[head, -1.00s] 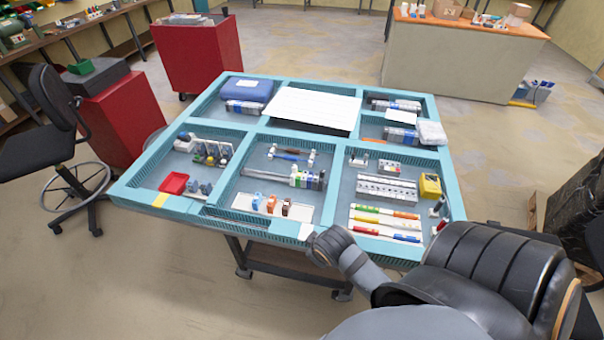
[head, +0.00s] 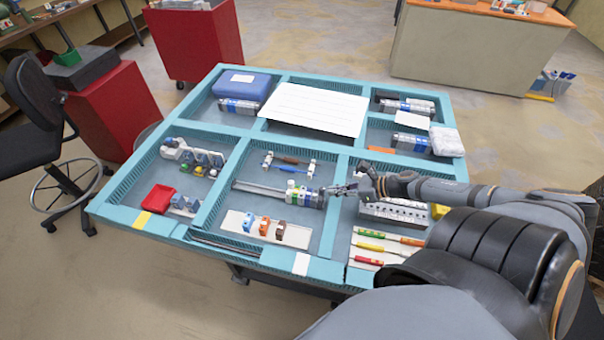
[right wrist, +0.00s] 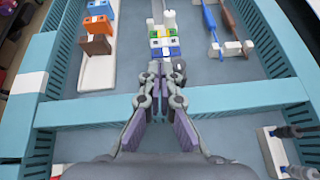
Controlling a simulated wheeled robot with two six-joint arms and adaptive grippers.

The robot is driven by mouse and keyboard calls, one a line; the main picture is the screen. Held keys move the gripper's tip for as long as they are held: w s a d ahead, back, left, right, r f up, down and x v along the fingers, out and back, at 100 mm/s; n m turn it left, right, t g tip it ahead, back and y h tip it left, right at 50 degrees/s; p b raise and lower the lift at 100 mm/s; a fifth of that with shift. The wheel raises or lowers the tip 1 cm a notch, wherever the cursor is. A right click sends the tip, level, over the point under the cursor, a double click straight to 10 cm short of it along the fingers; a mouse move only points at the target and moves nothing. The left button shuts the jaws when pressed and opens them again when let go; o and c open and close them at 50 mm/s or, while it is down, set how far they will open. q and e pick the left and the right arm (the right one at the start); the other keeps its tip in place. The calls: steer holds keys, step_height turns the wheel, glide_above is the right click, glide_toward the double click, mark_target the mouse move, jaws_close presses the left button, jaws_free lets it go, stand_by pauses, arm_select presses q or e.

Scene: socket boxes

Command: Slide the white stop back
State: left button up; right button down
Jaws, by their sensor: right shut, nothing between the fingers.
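A metal rail (head: 258,187) lies in the middle compartment with a row of white, green and blue blocks (head: 300,195) on its right part. In the right wrist view a white piece (right wrist: 168,20) stands at the far end of that row, beyond the green block (right wrist: 160,40) and the blue block (right wrist: 165,53); it looks like the white stop. My right gripper (head: 338,190) is shut and empty at the right end of the row. In the right wrist view its fingertips (right wrist: 165,70) are close to the blue block; I cannot tell whether they touch. My left gripper is out of view.
Teal divider walls (head: 336,170) part the tray. A white plate with blue, orange and brown clips (head: 264,229) lies in front of the rail. Small rods (head: 290,165) on white holders lie behind it. Markers (head: 390,245) lie front right, and my right arm crosses above that compartment.

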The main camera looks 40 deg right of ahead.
mark_target(290, 194)
steer(key=shift+s+d+r+n+g, duration=0.2)
steer(key=shift+d+n+g, duration=0.1)
steer(key=shift+n, duration=0.3)
steer(key=shift+s+a+r, duration=0.15)
steer(key=shift+s, duration=0.05)
steer(key=shift+a+f+b, duration=0.2)
steer(key=shift+a+b, duration=0.5)
steer(key=b+x, duration=0.1)
steer(key=b, duration=0.1)
steer(key=b+x, duration=0.1)
steer(key=x, duration=0.1)
steer(key=shift+w+d+f+b, duration=0.1)
steer(key=shift+w+f+b, duration=0.05)
steer(key=shift+f+b, duration=0.25)
steer(key=b+x, duration=0.2)
steer(key=x, duration=0.1)
steer(key=b+x, duration=0.3)
steer(key=shift+w+r, duration=0.15)
steer(key=shift+r, duration=0.05)
steer(key=shift+w+a+r, duration=0.4)
steer(key=shift+w+a, duration=0.4)
steer(key=shift+a, duration=0.05)
steer(key=shift+w+a, duration=0.5)
steer(key=shift+w, duration=0.1)
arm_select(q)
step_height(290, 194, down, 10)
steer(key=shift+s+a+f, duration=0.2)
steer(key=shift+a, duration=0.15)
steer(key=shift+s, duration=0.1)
